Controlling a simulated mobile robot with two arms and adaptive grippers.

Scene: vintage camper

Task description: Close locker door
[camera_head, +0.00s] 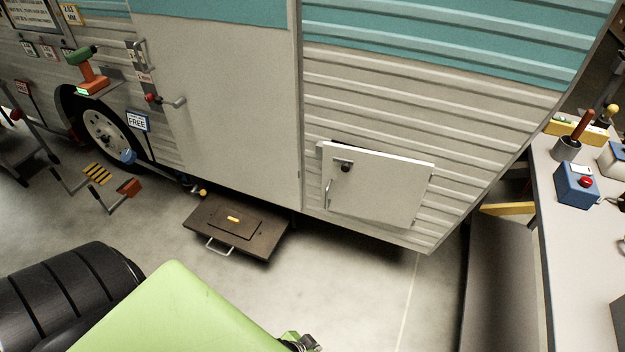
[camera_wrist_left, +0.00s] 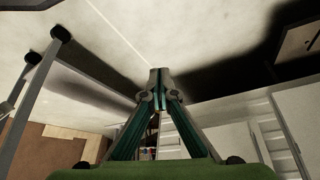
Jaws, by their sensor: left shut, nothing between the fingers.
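The locker door (camera_head: 392,188) is a white panel with a dark round knob, low on the camper's ribbed side in the head view. It stands slightly proud of the wall, with a dark gap along its top left edge, so it looks ajar. My left gripper (camera_head: 304,343) shows only partly at the bottom edge of the head view, over the floor and well apart from the door. In the left wrist view its fingertips (camera_wrist_left: 158,76) meet, with nothing between them. I cannot pick out the locker door for certain in the wrist view. My right gripper is not in view.
A brown step (camera_head: 208,222) sits on the floor below the large camper door (camera_head: 225,110). A workbench (camera_head: 572,240) with a blue button box (camera_head: 574,186) stands at the right. A wheel and several levers are at the left. Floor before the locker is clear.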

